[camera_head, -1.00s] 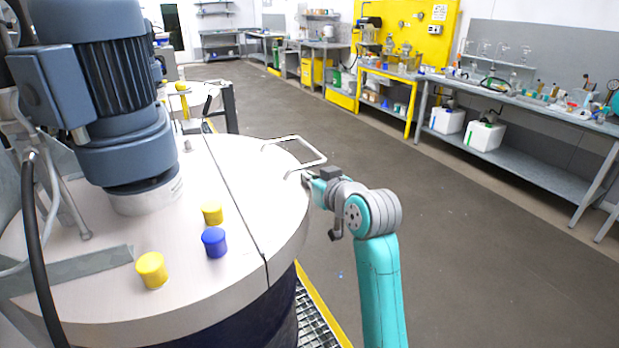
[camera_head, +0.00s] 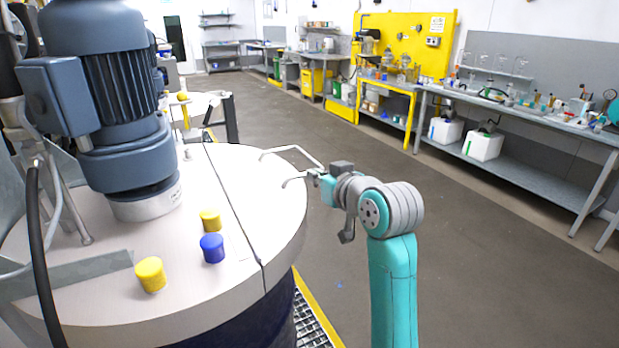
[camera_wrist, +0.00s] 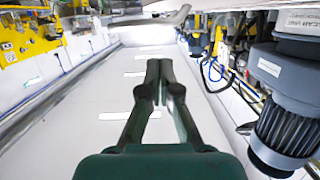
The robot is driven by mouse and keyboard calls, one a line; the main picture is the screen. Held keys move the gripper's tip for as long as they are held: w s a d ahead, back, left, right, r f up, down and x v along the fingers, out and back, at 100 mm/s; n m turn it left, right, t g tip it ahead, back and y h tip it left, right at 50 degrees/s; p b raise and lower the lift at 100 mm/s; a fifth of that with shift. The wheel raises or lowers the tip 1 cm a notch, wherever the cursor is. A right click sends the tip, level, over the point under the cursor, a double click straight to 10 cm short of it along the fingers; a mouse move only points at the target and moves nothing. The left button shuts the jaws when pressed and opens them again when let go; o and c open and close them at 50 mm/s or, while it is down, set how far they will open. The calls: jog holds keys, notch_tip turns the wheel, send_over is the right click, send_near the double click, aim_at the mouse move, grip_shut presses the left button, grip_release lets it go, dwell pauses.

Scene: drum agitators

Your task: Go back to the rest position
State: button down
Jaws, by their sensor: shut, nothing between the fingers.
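My teal and grey arm stands at the right of the drum in the head view. My gripper (camera_head: 315,174) is small there, beside the lid's bent metal handle (camera_head: 305,150), and whether it touches the handle is hard to tell. In the wrist view my gripper (camera_wrist: 160,66) shows its two dark fingers drawn together at the tips, with nothing between them. The drum lid (camera_head: 235,195) is flat, with a hinge line across it.
A grey-blue motor (camera_head: 120,90) stands on the lid, with two yellow caps (camera_head: 150,274) and a blue cap (camera_head: 212,248) near it. A yellow-edged grating (camera_head: 312,318) runs beside the drum. Open floor (camera_head: 480,270) lies right of my arm, before the benches (camera_head: 530,115).

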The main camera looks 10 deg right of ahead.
jog(key=v, duration=0.5)
jog(key=s+d+f+m+h, duration=0.1)
jog(key=s+f, duration=0.5)
jog(key=f, duration=0.4)
jog(key=s+d+f+m+h, duration=0.1)
jog(key=s+f, duration=0.5)
jog(key=f, duration=0.4)
jog(key=s+f+m+h, duration=0.1)
jog(key=s+f, duration=0.4)
jog(key=f, duration=0.5)
jog(key=s+d+f+h, duration=0.1)
jog(key=s+f, duration=0.2)
jog(key=s, duration=0.6)
jog(key=s+f, duration=0.2)
jog(key=s, duration=0.7)
jog(key=f+v, duration=0.2)
jog(key=v, duration=1.4)
jog(key=shift+s+r, duration=0.15)
jog(key=shift+s, duration=0.45)
